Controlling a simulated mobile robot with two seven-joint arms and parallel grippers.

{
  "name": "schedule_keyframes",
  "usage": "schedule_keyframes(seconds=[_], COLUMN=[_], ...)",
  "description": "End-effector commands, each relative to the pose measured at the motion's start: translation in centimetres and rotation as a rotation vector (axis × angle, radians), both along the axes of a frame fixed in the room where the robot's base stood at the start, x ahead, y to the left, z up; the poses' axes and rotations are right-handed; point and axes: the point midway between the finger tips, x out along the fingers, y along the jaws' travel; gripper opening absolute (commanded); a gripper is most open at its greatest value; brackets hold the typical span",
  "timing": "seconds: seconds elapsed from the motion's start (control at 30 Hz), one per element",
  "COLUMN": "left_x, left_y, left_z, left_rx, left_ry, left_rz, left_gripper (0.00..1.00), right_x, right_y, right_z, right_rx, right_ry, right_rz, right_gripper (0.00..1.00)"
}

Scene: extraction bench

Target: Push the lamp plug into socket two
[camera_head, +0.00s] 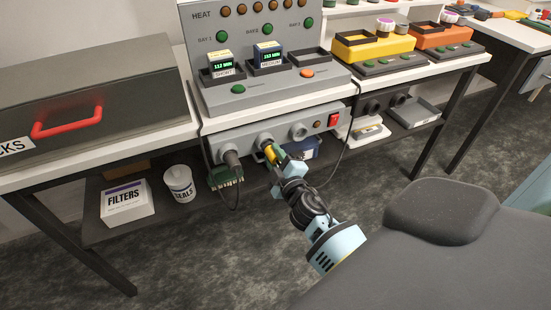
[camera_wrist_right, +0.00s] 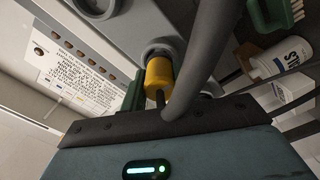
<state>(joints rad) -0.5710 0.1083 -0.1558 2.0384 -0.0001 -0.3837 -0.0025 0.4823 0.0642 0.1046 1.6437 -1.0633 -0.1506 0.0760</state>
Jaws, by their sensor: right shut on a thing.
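The yellow lamp plug (camera_head: 269,152) is at the middle socket (camera_head: 265,138) of three on the grey panel under the heat unit. It also shows in the right wrist view (camera_wrist_right: 158,76), lined up with the round grey socket (camera_wrist_right: 161,46). Its front end is at the socket's mouth; I cannot tell how deep it sits. My right gripper (camera_head: 276,162) is shut on the plug from the front. A thick grey cable crosses close to the wrist camera and hides part of the grip. My left gripper is not in view.
The right socket (camera_head: 298,130) is empty, beside a red switch (camera_head: 334,119). A green brush (camera_head: 226,175), a seals tub (camera_head: 179,183) and a filters box (camera_head: 127,203) are below on the shelf.

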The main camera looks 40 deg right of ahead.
Motion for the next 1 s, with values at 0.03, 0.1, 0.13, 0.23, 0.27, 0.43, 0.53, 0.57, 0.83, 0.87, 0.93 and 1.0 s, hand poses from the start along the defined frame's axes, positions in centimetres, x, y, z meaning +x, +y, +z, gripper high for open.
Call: schedule_keyframes(seconds=[0.03, 0.1, 0.13, 0.23, 0.27, 0.43, 0.53, 0.57, 0.83, 0.87, 0.93, 1.0], left_x=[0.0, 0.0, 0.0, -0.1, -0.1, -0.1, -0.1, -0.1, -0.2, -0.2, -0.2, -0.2], left_y=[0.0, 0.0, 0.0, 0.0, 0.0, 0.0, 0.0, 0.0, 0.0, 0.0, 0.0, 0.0], left_z=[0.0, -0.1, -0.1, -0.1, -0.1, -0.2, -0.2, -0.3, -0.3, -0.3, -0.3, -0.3], left_rx=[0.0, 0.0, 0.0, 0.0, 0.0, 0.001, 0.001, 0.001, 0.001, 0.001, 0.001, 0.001], left_ry=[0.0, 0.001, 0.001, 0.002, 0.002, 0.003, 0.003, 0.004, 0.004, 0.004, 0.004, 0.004], left_rz=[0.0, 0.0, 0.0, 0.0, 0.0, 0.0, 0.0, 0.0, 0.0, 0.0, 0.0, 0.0], left_gripper=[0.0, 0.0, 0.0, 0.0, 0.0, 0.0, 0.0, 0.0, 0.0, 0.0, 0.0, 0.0], right_x=[0.1, 0.3, 0.3, 0.5, 0.6, 1.0, 1.2, 1.2, 1.4, 1.4, 1.4, 1.4], right_y=[0.0, -0.1, -0.1, -0.1, -0.1, -0.2, -0.3, -0.3, -0.3, -0.3, -0.3, -0.3], right_z=[0.0, 0.0, 0.0, 0.0, 0.0, 0.0, 0.0, 0.0, 0.0, 0.0, 0.0, 0.0], right_rx=[0.0, 0.0, 0.0, 0.001, 0.001, 0.0, 0.0, -0.001, -0.001, -0.001, 0.0, 0.0], right_ry=[0.0, 0.0, 0.0, 0.0, -0.001, -0.001, 0.0, 0.0, 0.0, 0.0, 0.0, 0.0], right_rz=[0.0, 0.0, 0.0, 0.0, 0.001, 0.0, 0.0, 0.0, 0.0, 0.0, 0.0, 0.0], right_gripper=[0.0, 0.0, 0.0, 0.0, 0.0, 0.0, 0.0, 0.0, 0.49, 0.53, 0.55, 0.55])
